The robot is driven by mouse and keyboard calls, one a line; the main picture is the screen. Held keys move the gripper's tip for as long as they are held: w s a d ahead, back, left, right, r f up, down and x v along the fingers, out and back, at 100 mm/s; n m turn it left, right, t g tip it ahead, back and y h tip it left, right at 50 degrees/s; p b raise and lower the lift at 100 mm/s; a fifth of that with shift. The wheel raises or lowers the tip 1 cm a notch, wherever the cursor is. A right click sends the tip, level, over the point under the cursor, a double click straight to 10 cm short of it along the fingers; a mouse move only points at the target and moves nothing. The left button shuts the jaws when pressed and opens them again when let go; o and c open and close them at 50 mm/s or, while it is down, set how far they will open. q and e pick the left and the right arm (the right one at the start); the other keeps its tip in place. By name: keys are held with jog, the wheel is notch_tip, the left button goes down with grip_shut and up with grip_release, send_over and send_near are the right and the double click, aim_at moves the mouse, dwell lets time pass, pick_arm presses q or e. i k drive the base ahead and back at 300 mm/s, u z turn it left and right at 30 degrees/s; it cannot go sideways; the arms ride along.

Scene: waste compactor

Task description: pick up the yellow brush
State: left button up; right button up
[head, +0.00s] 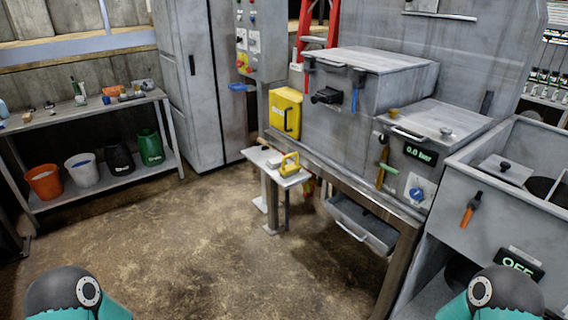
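A small yellow thing with a loop handle (289,165) sits on a small light-grey stand (262,156) near the middle of the head view. It may be the yellow brush, but it is too small to make out bristles. Neither of my grippers is in view; only rounded dark and teal parts of my arms show at the bottom left and bottom right corners.
A grey machine bench with a yellow box (285,112) and a display panel (420,153) stands behind and right of the stand. A shelf (85,116) with several buckets is at the left. The brown floor (180,240) in front is clear.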

aim_at(293, 169)
jog(key=u, duration=0.2)
jog(key=i, duration=0.65)
jog(key=z, duration=1.45)
jog(key=k, duration=0.65)
jog(key=i, duration=0.45)
jog(key=u, duration=0.15)
